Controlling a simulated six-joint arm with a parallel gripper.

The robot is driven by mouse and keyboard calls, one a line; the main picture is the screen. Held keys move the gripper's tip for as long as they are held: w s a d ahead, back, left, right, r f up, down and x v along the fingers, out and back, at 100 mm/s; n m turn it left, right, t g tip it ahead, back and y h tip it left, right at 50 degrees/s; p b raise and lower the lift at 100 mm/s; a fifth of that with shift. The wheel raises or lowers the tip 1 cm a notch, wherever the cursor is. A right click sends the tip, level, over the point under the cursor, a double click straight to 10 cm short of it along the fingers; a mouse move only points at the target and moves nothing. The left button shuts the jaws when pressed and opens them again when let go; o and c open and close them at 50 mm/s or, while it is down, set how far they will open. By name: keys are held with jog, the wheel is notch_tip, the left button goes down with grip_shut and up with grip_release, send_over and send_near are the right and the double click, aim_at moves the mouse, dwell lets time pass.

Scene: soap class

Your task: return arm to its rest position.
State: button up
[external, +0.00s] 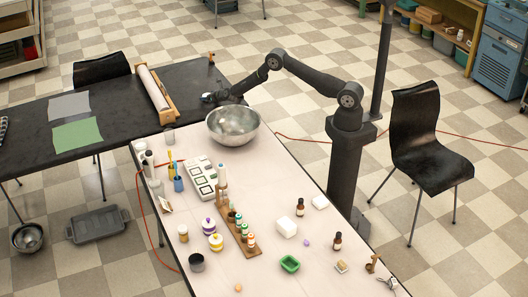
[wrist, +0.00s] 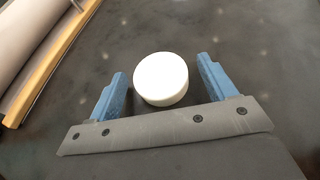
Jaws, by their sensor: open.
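My gripper (external: 216,98) is at the end of my outstretched arm, low over the black table (external: 110,113) behind the metal bowl. In the wrist view my gripper (wrist: 161,85) shows two blue fingers spread apart. A round white disc-shaped thing (wrist: 161,79) sits on the dark table top between the fingers, with a gap on each side. In the external view I cannot make this white thing out clearly beside my gripper.
A metal bowl (external: 233,125) stands close in front of my gripper on the white table (external: 270,185). A paper roll in a wooden holder (external: 158,96) lies to the left. Bottles, a white box (external: 286,228) and a green dish (external: 290,264) stand farther forward.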

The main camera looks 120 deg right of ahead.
jog(key=shift+r, duration=0.85)
jog(key=shift+f, duration=0.15)
